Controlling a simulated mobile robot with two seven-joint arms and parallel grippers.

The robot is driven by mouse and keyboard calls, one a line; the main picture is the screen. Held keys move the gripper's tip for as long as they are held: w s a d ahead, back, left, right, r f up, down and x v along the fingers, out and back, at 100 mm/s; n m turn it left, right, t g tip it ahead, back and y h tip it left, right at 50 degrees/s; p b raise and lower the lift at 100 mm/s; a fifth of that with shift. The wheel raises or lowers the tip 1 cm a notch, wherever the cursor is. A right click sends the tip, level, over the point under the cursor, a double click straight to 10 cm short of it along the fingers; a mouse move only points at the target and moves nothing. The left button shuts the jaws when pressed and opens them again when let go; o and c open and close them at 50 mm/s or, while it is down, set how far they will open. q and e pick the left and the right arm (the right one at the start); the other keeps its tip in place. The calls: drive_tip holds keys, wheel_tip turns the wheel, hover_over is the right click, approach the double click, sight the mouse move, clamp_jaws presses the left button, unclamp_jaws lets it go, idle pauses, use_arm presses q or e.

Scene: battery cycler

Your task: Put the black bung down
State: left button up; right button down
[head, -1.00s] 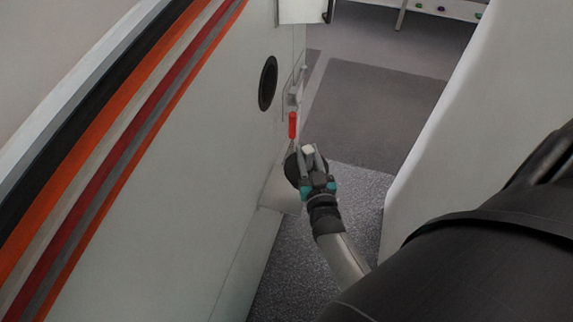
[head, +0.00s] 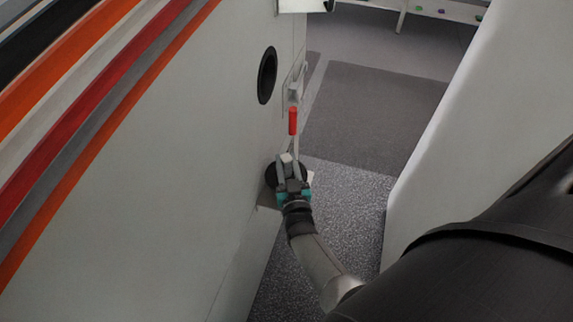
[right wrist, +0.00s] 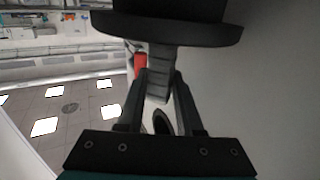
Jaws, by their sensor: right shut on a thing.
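The black bung (head: 271,174) is a dark round disc at my right gripper (head: 289,158), low beside the white panel. In the right wrist view, the bung (right wrist: 170,30) fills the top, and its ribbed stem sits between the fingers of my right gripper (right wrist: 160,82). That gripper is shut on the stem. In the head view, the gripper partly hides the bung. I cannot tell whether the bung touches the ledge. My left gripper is not in view.
A dark round hole (head: 267,75) is in the white striped panel (head: 190,170), above the gripper. A red handle (head: 293,121) stands just beyond the gripper. A white wall (head: 480,140) bounds the right. Speckled floor (head: 345,205) lies clear between them.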

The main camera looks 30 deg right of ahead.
drive_tip(key=shift+r, duration=0.1)
drive_tip(key=c, duration=0.6)
unclamp_jaws()
drive_tip(key=shift+f, duration=0.2)
drive_tip(key=shift+o, duration=0.2)
drive_tip(key=shift+r, duration=0.15)
drive_tip(key=shift+s, duration=0.1)
